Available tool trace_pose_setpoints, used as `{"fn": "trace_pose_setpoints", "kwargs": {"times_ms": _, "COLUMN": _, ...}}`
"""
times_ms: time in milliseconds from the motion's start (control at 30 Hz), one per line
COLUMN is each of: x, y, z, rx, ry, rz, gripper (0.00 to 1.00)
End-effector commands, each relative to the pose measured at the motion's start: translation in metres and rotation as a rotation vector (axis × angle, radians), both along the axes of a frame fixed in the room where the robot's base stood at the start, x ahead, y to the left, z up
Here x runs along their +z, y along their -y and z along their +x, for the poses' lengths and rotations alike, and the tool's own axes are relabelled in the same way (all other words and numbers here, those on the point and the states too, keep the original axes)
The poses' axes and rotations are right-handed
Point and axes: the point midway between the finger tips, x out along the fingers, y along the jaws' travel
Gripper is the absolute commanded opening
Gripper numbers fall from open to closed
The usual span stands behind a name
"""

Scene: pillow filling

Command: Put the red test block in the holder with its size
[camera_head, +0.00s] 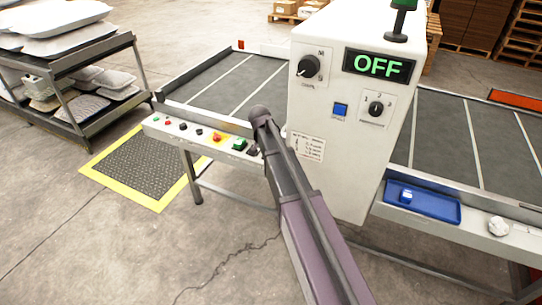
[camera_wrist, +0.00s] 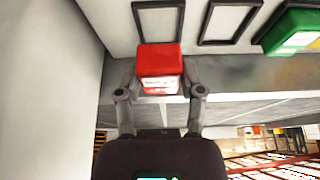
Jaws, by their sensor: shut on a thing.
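The red test block (camera_wrist: 160,60) has a pale label on its near side. My gripper (camera_wrist: 160,88) is shut on it, one finger on each side, in the wrist view. Black square outlines, seemingly the holders, lie on a pale surface beyond: one (camera_wrist: 137,20) is right behind the block and partly covered by it, another (camera_wrist: 204,25) is to its right. I cannot tell whether the block touches the surface. A green block (camera_wrist: 290,30) with a label sits farther right. In the head view my arm hides the gripper and red block.
A white control box (camera_head: 340,190) reading OFF stands close right of my arm. A button ledge (camera_head: 165,135) runs to its left. A rack (camera_head: 85,120) stands left.

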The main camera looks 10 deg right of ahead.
Motion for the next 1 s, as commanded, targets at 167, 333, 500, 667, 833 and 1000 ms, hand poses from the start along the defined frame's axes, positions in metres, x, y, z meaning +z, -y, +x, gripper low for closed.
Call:
{"fn": "trace_pose_setpoints", "kwargs": {"times_ms": 167, "x": -0.001, "y": 0.000, "z": 0.000, "rx": 0.000, "ry": 0.000, "rz": 0.000, "gripper": 0.03}}
{"fn": "trace_pose_setpoints", "kwargs": {"times_ms": 333, "x": -0.001, "y": -0.001, "z": 0.000, "rx": 0.001, "ry": 0.000, "rz": 0.000, "gripper": 0.03}}
{"fn": "trace_pose_setpoints", "kwargs": {"times_ms": 500, "x": -0.005, "y": -0.001, "z": 0.000, "rx": 0.001, "ry": 0.000, "rz": 0.000, "gripper": 0.03}}
{"fn": "trace_pose_setpoints", "kwargs": {"times_ms": 667, "x": -0.016, "y": -0.001, "z": 0.000, "rx": 0.001, "ry": 0.000, "rz": 0.000, "gripper": 0.03}}
{"fn": "trace_pose_setpoints", "kwargs": {"times_ms": 833, "x": -0.030, "y": -0.001, "z": 0.000, "rx": 0.002, "ry": 0.000, "rz": 0.000, "gripper": 0.03}}
{"fn": "trace_pose_setpoints", "kwargs": {"times_ms": 1000, "x": -0.038, "y": -0.002, "z": 0.000, "rx": 0.002, "ry": 0.000, "rz": 0.000, "gripper": 0.03}}
